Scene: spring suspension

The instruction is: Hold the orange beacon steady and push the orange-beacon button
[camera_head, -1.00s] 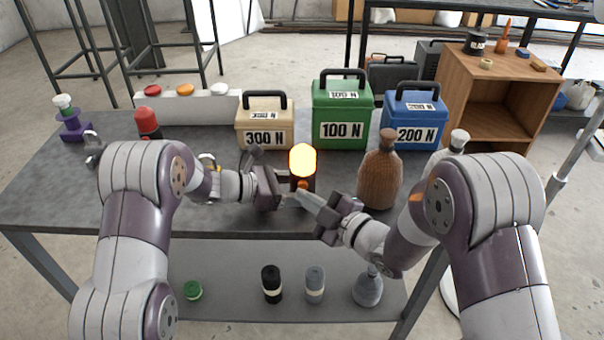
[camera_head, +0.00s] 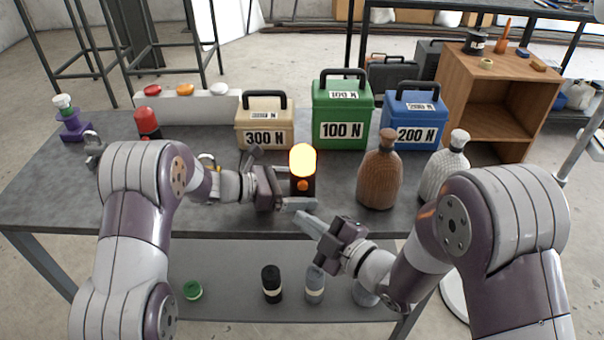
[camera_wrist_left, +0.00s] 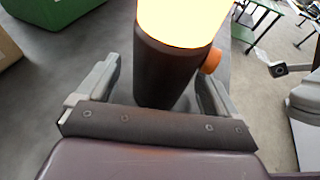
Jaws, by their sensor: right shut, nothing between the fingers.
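The orange beacon (camera_head: 302,162) stands upright near the table's front edge, its dome glowing bright yellow-orange above a dark body. Its round orange button (camera_head: 303,185) faces the front; it also shows in the left wrist view (camera_wrist_left: 212,61). My left gripper (camera_head: 283,178) is around the beacon's lower body from the left, one finger on each side. The left wrist view shows a gap between the left-hand finger and the body, so the jaws look open. My right gripper (camera_head: 308,221) is shut and empty, its tips just in front of and below the button, apart from it.
A brown bottle (camera_head: 379,172) stands right of the beacon. Tan (camera_head: 265,124), green (camera_head: 341,115) and blue (camera_head: 413,122) weight boxes stand behind. A red beacon (camera_head: 147,122) and a white box with several buttons (camera_head: 195,107) are at the back left.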

